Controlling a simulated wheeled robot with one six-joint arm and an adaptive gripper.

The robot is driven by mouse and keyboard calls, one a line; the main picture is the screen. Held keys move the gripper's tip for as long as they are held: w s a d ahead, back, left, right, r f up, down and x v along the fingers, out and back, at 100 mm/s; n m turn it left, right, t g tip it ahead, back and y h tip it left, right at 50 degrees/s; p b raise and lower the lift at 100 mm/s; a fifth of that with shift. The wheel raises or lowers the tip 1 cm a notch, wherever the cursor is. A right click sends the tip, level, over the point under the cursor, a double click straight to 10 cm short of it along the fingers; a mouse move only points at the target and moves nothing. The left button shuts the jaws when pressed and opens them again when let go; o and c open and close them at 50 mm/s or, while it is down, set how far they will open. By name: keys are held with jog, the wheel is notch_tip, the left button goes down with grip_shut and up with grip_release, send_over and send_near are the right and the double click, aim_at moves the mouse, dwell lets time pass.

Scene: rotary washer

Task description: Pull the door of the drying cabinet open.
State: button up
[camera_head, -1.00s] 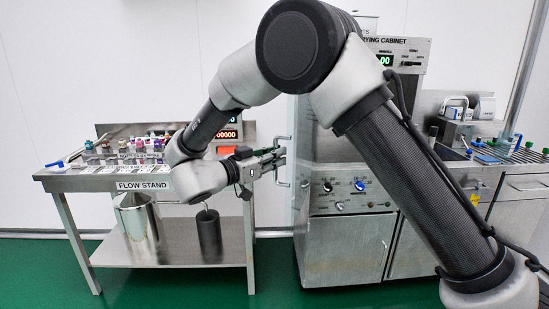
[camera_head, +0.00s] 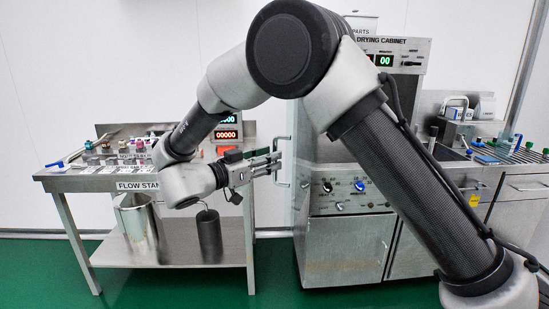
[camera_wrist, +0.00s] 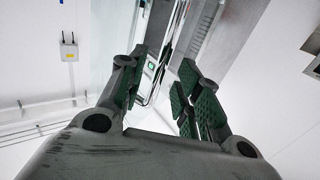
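The drying cabinet (camera_head: 393,45) stands right of centre in the head view, partly hidden behind my arm. Its door shows as a narrow steel panel (camera_head: 302,150) at the left side. A slim metal bar handle (camera_head: 275,143) stands out to the left of it. My gripper (camera_head: 275,164) is at the handle's height, pointing right, with its fingertips at or very near the bar. In the wrist view my gripper (camera_wrist: 158,95) has its fingers apart, and the bar handle (camera_wrist: 160,70) shows between and beyond them. Contact cannot be told.
The flow stand (camera_head: 120,186) is at the left, close under my wrist, with coloured-topped items on it. A metal bucket (camera_head: 138,222) and a dark cylinder (camera_head: 209,235) sit on its lower shelf. A counter with a sink (camera_head: 500,165) is at the right. Green floor lies between stand and cabinet.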

jog(key=v, duration=0.9)
